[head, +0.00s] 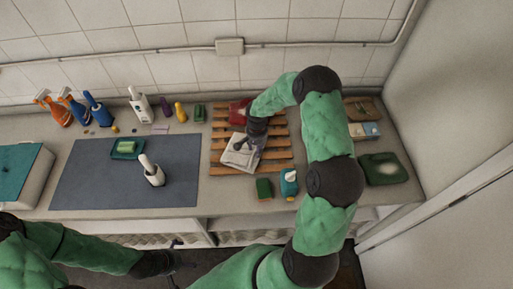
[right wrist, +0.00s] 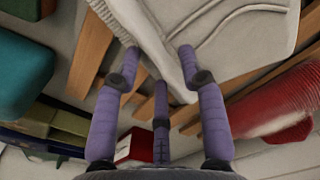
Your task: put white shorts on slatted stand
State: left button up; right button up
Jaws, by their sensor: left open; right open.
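The folded white shorts (head: 240,157) lie on the front left part of the wooden slatted stand (head: 278,155), over its slats. My right gripper (head: 251,140) is open just above them. In the right wrist view its purple fingers (right wrist: 160,62) are spread, with the shorts (right wrist: 245,32) beyond the fingertips; whether they touch the cloth I cannot tell. Brown slats (right wrist: 90,55) show beside the cloth. My left gripper (head: 170,263) is open and empty, low in front of the counter, away from the shorts.
A red folded cloth (head: 238,112) lies on the back of the stand. A green sponge (head: 264,188) and a teal bottle (head: 288,183) stand in front. A grey mat (head: 90,180) holds a green tray (head: 127,149) and a white brush (head: 153,173). Bottles line the wall.

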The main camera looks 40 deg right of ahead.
jog(key=shift+r, duration=0.2)
notch_tip(320, 180, up, 12)
dwell(0.4)
jog(key=shift+f, duration=0.1)
dwell(0.4)
